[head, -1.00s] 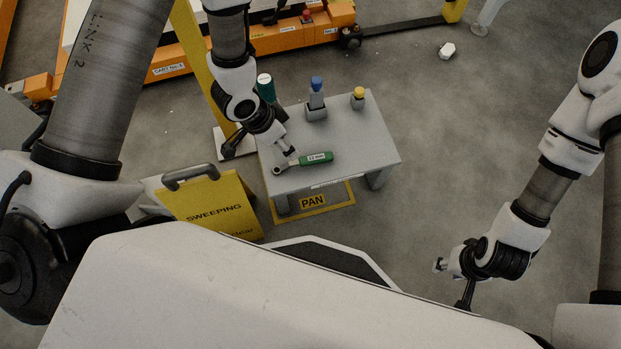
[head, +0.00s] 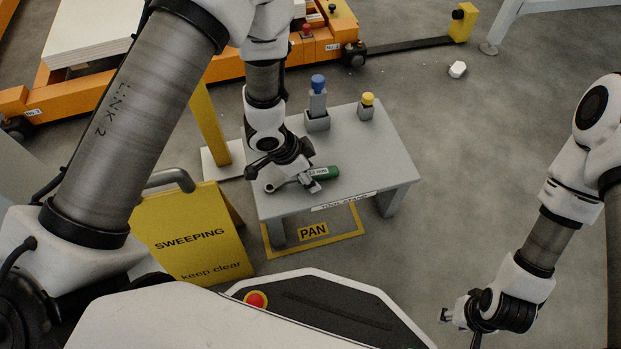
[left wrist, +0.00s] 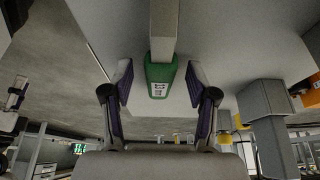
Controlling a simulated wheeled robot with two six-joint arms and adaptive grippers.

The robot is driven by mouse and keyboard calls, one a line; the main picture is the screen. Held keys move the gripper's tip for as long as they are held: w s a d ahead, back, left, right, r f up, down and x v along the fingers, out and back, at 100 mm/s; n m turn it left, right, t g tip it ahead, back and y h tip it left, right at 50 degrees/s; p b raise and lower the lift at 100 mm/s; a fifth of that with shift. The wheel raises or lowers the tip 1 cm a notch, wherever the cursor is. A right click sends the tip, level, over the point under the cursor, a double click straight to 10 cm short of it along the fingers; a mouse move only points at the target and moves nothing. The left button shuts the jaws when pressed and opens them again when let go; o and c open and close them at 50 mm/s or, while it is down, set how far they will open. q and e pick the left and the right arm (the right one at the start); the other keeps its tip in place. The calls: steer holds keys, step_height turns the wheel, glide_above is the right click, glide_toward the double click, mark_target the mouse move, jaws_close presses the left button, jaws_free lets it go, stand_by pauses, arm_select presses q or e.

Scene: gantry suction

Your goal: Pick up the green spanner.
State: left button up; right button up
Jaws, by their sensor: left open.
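The green spanner lies on the grey tool stand (head: 345,150), with its green handle (head: 327,173) to the right and its grey metal ring end to the left. My left gripper (head: 305,180) is over the spanner in the head view and hides part of its middle. In the left wrist view the green handle (left wrist: 160,76) shows between the two spread fingers, with a gap on each side. My left gripper (left wrist: 161,92) is open and holds nothing. My right gripper (head: 458,328) hangs low at the right, away from the stand, its fingers apart and empty.
A blue-topped tool (head: 318,95) and a yellow-topped one (head: 367,104) stand in holders at the back of the stand. A yellow sweeping sign (head: 190,235) and yellow post (head: 212,122) are to the left. Orange carts are behind. The floor at right is mostly clear.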

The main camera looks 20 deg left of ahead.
arm_select(q)
steer(key=shift+r, duration=0.1)
jaws_close()
